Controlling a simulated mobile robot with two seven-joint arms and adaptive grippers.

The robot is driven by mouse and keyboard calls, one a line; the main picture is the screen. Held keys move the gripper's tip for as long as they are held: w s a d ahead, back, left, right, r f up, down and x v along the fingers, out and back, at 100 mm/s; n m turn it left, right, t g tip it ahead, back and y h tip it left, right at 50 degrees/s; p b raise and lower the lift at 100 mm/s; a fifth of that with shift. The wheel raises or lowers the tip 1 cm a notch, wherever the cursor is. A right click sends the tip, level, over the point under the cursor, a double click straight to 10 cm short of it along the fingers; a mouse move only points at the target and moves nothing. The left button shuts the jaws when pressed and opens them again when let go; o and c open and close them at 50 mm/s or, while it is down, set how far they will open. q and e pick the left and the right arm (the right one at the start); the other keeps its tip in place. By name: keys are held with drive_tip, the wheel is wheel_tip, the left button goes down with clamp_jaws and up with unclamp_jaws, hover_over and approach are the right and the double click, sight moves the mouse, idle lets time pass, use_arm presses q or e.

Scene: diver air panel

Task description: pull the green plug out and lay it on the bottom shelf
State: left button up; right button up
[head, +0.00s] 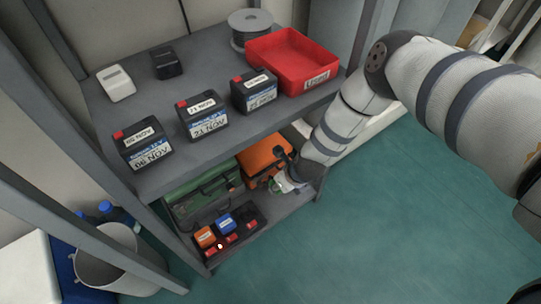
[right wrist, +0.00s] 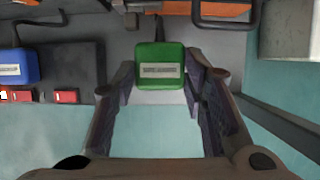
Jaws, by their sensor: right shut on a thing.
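The green plug (right wrist: 160,67), with a pale label, is between the fingers of my right gripper (right wrist: 160,82) in the right wrist view. The gripper is shut on it, and a dark cable runs up from it. The plug is to the right of the black panel (right wrist: 75,70), apart from it. In the head view my right gripper (head: 288,166) is at the right end of the bottom shelf (head: 276,214); the plug cannot be made out clearly there. The panel holds an orange plug (head: 205,237) and a blue plug (head: 225,223). My left gripper is not in view.
A green case (head: 203,195) and an orange case (head: 262,160) stand behind on the bottom shelf. Above, the upper shelf (head: 213,152) carries several batteries and a red tray (head: 297,68). A shelf post stands close right of my gripper. Bare shelf lies right of the panel.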

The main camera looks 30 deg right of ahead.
drive_tip(key=d, duration=0.2)
drive_tip(key=d+b, duration=0.1)
drive_tip(key=d, duration=0.1)
drive_tip(key=d+f, duration=0.1)
drive_tip(key=d, duration=0.1)
drive_tip(key=shift+w+d, duration=0.2)
drive_tip(key=shift+d, duration=0.1)
wheel_tip(320, 180, down, 2)
drive_tip(key=shift+a+f+b, duration=0.1)
drive_tip(key=shift+b, duration=0.9)
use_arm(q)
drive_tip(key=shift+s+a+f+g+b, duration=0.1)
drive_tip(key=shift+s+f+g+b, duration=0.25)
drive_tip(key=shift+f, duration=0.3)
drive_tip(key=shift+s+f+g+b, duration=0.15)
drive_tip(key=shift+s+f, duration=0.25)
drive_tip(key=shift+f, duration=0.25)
use_arm(e)
drive_tip(key=shift+f, duration=0.65)
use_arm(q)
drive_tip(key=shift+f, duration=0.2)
use_arm(e)
drive_tip(key=shift+f, duration=0.3)
drive_tip(key=o, duration=1.4)
drive_tip(key=shift+r, duration=0.1)
